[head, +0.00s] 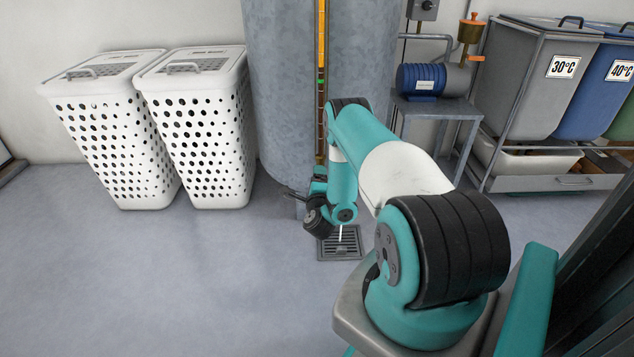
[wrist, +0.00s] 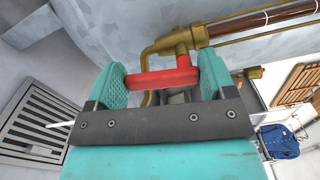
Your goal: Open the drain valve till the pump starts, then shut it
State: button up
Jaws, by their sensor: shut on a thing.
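The drain valve is a brass fitting (wrist: 178,38) at the foot of the grey tank, with a red lever (wrist: 160,78). My gripper (wrist: 160,85) is shut on the red lever, with its teal fingers on either side. In the head view my gripper (head: 318,218) is low in front of the tank, and my arm hides the valve. A thin white streak (head: 341,234), apparently water, stands above the floor drain grate (head: 325,252). The blue pump (head: 420,79) sits on a grey stand; I cannot tell if it runs.
The grey tank (head: 280,80) carries an upright sight tube (head: 321,60). Two white laundry baskets (head: 205,130) stand to its left. A rack of sorting bins (head: 530,85) stands at the right. The floor at the left front is clear.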

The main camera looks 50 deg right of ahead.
jog(key=shift+a+f, duration=0.1)
jog(key=o, duration=0.9)
jog(key=shift+p+v, duration=8.7)
jog(key=shift+p, duration=2.4)
